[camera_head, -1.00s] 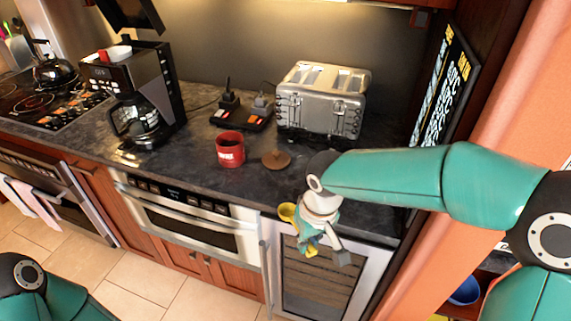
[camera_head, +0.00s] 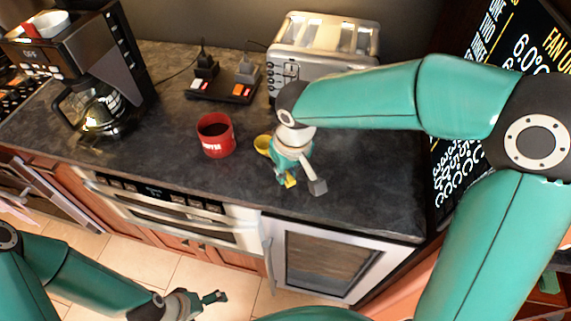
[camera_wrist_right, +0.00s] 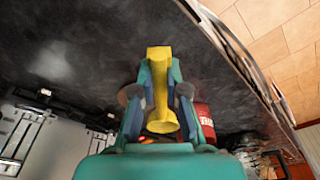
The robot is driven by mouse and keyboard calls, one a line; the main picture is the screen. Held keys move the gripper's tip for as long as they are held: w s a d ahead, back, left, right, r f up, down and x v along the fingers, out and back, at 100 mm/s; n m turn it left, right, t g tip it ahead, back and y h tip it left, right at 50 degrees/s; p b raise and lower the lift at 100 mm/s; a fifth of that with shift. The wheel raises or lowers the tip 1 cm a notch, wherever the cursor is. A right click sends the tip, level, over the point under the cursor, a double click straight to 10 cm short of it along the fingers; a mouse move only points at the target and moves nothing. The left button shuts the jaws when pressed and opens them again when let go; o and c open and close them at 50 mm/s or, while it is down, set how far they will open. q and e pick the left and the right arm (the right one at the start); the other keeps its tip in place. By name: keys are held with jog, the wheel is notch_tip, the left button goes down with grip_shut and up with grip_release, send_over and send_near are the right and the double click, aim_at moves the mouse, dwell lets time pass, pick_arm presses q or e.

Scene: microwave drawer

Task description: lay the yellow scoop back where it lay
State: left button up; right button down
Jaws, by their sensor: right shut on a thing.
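My right gripper (camera_head: 296,174) is shut on the yellow scoop (camera_head: 263,145) and appears above the dark counter, right of the red mug. In the right wrist view, the scoop (camera_wrist_right: 159,75) lies lengthwise between the two fingers (camera_wrist_right: 160,95). Its flat end points away from the wrist and its rounded end is near the palm. The gripper hides the scoop's middle in the head view. I cannot tell how high it is above the counter. My left gripper (camera_head: 203,300) is low at the front, below the counter's edge; its jaw opening is unclear.
The red mug (camera_head: 215,136) stands left of the right gripper. A silver toaster (camera_head: 325,38), a block with plugs (camera_head: 222,89) and a coffee maker (camera_head: 92,78) stand behind. The counter (camera_head: 370,190) is bare at the right, above a glass-fronted cabinet (camera_head: 322,262).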

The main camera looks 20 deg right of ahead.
aim_at(286, 193)
jog(key=shift+w+f+b, duration=0.1)
jog(key=shift+b, duration=0.2)
jog(key=shift+f+b, duration=0.5)
notch_tip(286, 193, down, 6)
jog(key=b, duration=0.5)
jog(key=shift+r, duration=0.25)
jog(key=c, duration=1.1)
grip_release()
